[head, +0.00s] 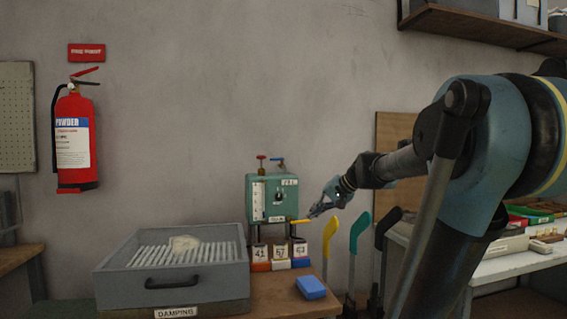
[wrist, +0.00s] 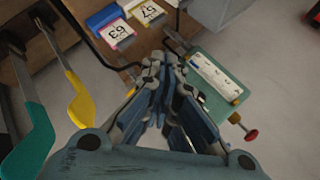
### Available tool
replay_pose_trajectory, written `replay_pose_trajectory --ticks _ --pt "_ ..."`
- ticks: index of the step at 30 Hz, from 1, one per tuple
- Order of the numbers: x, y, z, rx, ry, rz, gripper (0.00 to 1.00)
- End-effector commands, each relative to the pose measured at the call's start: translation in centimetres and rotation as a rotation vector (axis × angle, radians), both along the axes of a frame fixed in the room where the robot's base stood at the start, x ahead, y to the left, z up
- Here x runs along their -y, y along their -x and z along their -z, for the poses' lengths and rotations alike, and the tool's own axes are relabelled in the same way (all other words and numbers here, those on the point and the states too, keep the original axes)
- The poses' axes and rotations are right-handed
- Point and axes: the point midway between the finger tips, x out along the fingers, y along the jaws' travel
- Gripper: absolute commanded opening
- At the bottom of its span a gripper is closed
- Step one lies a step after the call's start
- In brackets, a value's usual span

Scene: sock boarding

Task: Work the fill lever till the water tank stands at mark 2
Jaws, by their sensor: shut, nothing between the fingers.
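The water tank (head: 285,187) is a teal box on the bench at the middle of the head view, with a pale gauge strip (head: 258,200) on its left front. The gauge marks and water level are too small to read. A yellow lever (head: 300,221) sticks out to the right, low on the tank. My gripper (head: 314,211) is shut and empty, its tips just above and right of the lever's end; whether they touch I cannot tell. In the wrist view the tank (wrist: 208,97) lies right of my shut fingers (wrist: 167,62); the lever is not clear there.
Several numbered boxes (head: 280,255) stand below the tank, with a blue block (head: 311,287) in front. A grey tray (head: 170,290) labelled DAMPING stands left. Yellow (head: 329,240) and teal (head: 359,230) upright paddles stand right of the bench, under my arm. Red and blue knobs top the tank.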

Motion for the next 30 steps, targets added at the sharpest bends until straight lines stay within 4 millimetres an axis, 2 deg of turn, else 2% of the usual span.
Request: replay_pose_trajectory --ticks 1,9,15,21,26,30 --pt "-0.5 -2.2 -2.0 0.009 -0.055 0.019 0.00" --pt "-2.1 -12.7 -11.7 0.045 -0.356 0.117 0.00" --pt "-2.1 -18.4 -16.6 0.057 -0.520 0.174 0.00" --pt "-2.0 -20.8 -18.6 0.060 -0.592 0.198 0.00" --pt "-2.9 -21.6 -18.5 0.060 -0.600 0.200 0.00" --pt "-4.5 -22.8 -18.1 0.059 -0.600 0.198 0.00"
